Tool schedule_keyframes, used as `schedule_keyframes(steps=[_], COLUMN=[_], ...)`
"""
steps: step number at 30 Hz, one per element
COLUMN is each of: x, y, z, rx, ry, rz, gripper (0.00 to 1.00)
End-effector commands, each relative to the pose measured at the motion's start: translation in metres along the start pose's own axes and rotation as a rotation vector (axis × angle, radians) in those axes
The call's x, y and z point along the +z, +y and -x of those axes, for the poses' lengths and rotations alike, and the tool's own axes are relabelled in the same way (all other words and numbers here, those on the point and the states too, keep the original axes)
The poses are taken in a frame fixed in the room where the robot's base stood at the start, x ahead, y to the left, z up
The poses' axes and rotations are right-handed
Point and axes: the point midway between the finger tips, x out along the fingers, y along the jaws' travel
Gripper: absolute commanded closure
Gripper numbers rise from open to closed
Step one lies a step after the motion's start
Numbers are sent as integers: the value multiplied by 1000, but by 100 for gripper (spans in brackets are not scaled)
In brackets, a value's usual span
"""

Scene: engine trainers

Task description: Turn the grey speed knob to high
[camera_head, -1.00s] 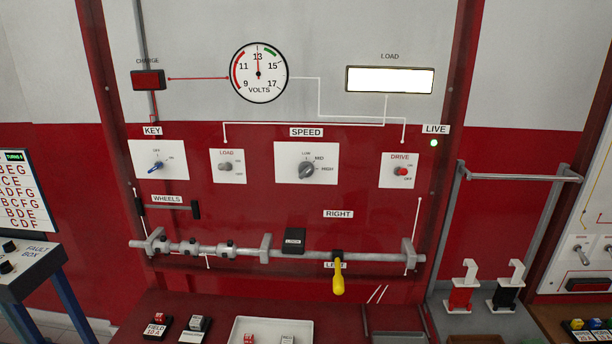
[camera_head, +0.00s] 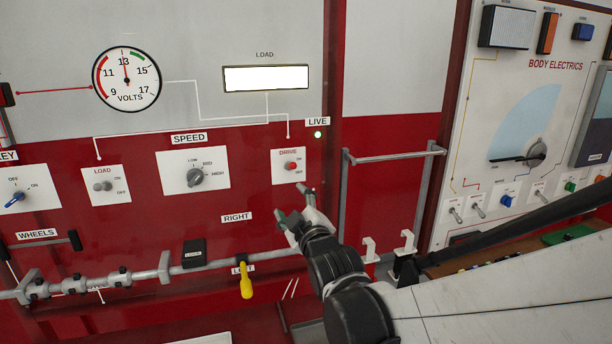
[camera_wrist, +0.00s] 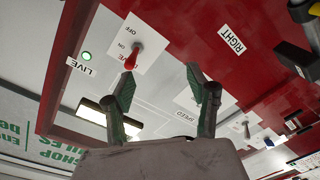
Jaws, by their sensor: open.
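The grey speed knob (camera_head: 195,177) sits on a white plate (camera_head: 222,182) marked LOW, MID and HIGH, under the SPEED label. Its pointer is too small to read surely. My gripper (camera_head: 293,203) is open and empty, to the right of and a little below the knob, just below the DRIVE plate, apart from the speed knob. In the wrist view my open gripper's two fingers (camera_wrist: 160,85) point at the panel. One finger covers part of the speed plate there, and the grey knob cannot be made out.
The red drive switch (camera_head: 291,166) is close above my gripper. The load switch (camera_head: 102,186) and blue key (camera_head: 15,200) are to the left. A yellow-handled lever (camera_head: 246,280) sticks out below. A grey rail frame (camera_head: 345,200) stands to the right.

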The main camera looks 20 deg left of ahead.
Motion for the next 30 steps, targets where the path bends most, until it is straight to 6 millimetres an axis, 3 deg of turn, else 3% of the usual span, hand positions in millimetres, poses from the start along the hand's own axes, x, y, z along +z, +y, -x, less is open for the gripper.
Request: schedule_keyframes(steps=[3, 6, 12, 20, 30], x=[-32, -75, -117, -128, -149], y=[-40, -77, -116, -121, -118], z=[-18, -12, 0, -10, -67], rx=[16, 21, 37, 42, 41], ry=[112, 221, 338, 356, 355], rz=[59, 21, -24, -34, -34], gripper=[47, 47, 47, 47, 47])
